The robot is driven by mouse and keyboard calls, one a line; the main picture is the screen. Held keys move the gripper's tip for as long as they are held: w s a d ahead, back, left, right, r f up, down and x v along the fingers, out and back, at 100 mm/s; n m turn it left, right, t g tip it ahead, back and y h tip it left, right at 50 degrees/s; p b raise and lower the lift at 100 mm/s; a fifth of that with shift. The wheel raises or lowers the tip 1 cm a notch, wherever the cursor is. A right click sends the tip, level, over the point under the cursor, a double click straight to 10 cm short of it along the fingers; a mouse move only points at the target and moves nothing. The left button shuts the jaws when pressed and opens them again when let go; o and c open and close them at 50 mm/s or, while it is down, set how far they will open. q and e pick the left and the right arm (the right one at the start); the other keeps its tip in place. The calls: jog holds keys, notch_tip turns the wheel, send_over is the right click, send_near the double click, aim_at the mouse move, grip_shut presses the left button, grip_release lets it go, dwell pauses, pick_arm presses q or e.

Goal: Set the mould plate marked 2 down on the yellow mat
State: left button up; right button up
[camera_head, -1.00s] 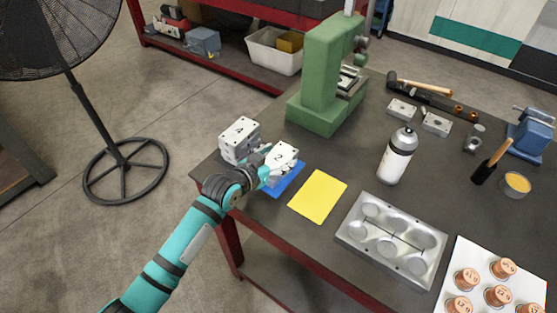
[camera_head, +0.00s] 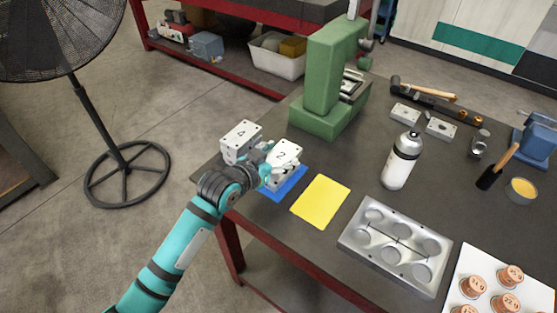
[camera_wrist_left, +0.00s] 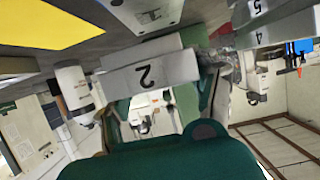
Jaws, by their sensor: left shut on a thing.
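The white mould plate marked 2 (camera_head: 285,152) is in my left gripper (camera_head: 266,170), which is shut on it, over the blue mat (camera_head: 291,190). Pale grey block parts show just below the plate; whether they touch it is hard to tell. In the left wrist view, the plate (camera_wrist_left: 150,75) lies across the middle with its number facing the camera. The yellow mat (camera_head: 320,202) is bare, to the right of the blue one. It also shows in the left wrist view (camera_wrist_left: 45,22). My right gripper is not in view.
A stack with a plate marked 4 (camera_head: 240,139) stands close left of the held plate. A green press (camera_head: 330,90) stands behind. A metal mould tray (camera_head: 395,246) and a white bottle (camera_head: 401,162) are right of the yellow mat.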

pick_arm(q)
jog(key=s+r+b, duration=0.1)
jog(key=s+b, duration=0.1)
jog(key=s, duration=1.2)
jog(key=a+r+n+t+y, duration=0.1)
jog(key=a+r+n+y, duration=0.1)
jog(key=a, duration=0.7)
jog(key=a+r+n+t+y, duration=0.1)
jog(key=a+r+n+y, duration=0.1)
jog(key=a+n+y, duration=0.3)
jog(key=a, duration=0.4)
jog(key=shift+a+r+y, duration=0.25)
jog(key=shift+r+y, duration=0.1)
jog(key=shift+y, duration=0.05)
